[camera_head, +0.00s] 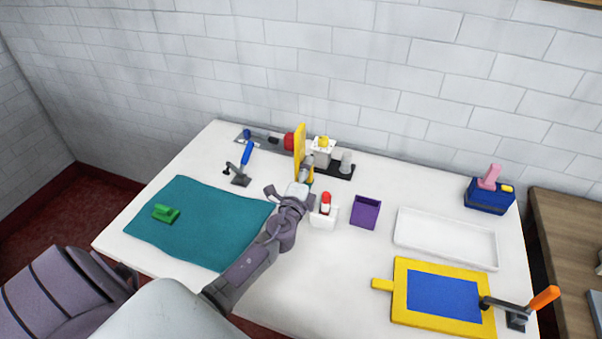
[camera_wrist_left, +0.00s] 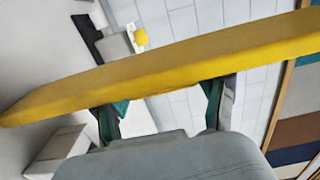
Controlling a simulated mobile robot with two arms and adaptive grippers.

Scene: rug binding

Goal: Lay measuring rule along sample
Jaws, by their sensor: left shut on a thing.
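The yellow measuring rule (camera_head: 299,148) is held up over the back middle of the table, its length close to upright in the head view. In the left wrist view the rule (camera_wrist_left: 170,72) runs slantwise across both fingertips. My left gripper (camera_head: 304,178) is shut on it; the fingers (camera_wrist_left: 163,100) stand apart with the rule at their tips. The teal sample (camera_head: 215,230) lies flat on the left of the table, left of the gripper and apart from the rule. A green block (camera_head: 166,213) rests on the sample's left part. My right gripper is not in view.
A blue-handled clamp (camera_head: 244,160) stands behind the sample. A white holder with a red top (camera_head: 325,212) and a purple box (camera_head: 366,211) stand right of my gripper. A white tray (camera_head: 445,238) and yellow-framed blue board (camera_head: 443,295) lie at right. The sample's middle is clear.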

